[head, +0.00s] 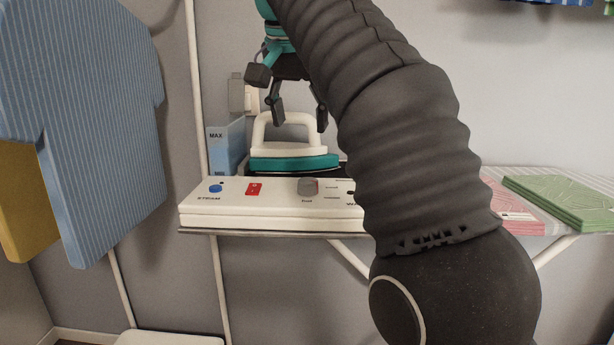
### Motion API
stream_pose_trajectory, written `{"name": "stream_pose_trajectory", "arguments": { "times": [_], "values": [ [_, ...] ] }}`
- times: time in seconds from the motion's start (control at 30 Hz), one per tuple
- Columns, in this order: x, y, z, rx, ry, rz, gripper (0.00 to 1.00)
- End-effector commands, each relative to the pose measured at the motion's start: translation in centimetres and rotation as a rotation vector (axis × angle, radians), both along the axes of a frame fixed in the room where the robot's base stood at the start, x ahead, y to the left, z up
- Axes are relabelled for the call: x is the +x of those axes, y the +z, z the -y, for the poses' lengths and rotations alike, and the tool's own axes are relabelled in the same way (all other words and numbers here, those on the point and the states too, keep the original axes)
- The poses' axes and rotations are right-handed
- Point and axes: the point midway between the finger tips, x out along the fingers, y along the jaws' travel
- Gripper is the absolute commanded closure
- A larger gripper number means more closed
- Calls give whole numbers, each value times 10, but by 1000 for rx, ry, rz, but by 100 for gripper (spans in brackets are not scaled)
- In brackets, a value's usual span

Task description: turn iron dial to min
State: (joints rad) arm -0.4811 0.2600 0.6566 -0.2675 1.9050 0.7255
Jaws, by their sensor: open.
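The iron dial is a grey round knob (308,186) on top of a white control panel (280,201), with small printed labels around it that I cannot fully read. The panel also has a blue button (215,188) over the word STEAM and a red switch (254,189). The white and teal iron (295,162) stands behind the panel. My gripper (294,118) is open and empty, pointing down above the iron's handle and behind the dial, apart from the dial. My arm hides the right end of the panel.
A blue water tank (226,148) marked MAX stands left of the iron. A blue striped shirt (95,120) hangs at the left. Folded green cloth (565,200) and pink cloth (508,212) lie on the shelf at the right. The space in front of the panel's left part is clear.

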Motion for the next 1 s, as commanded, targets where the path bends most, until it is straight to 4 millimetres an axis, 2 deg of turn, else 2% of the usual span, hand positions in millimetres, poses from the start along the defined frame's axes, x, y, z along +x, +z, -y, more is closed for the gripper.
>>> {"name": "stream_pose_trajectory", "arguments": {
  "times": [0.27, 0.47, 0.8, 1.0],
  "values": [
    [8, -22, 3, -1, -1, -2, 33],
    [19, -48, 6, -2, 0, -2, 33],
    [41, -105, 10, -1, 1, -1, 33],
    [48, -121, 12, 0, 0, 0, 33]
  ]
}}
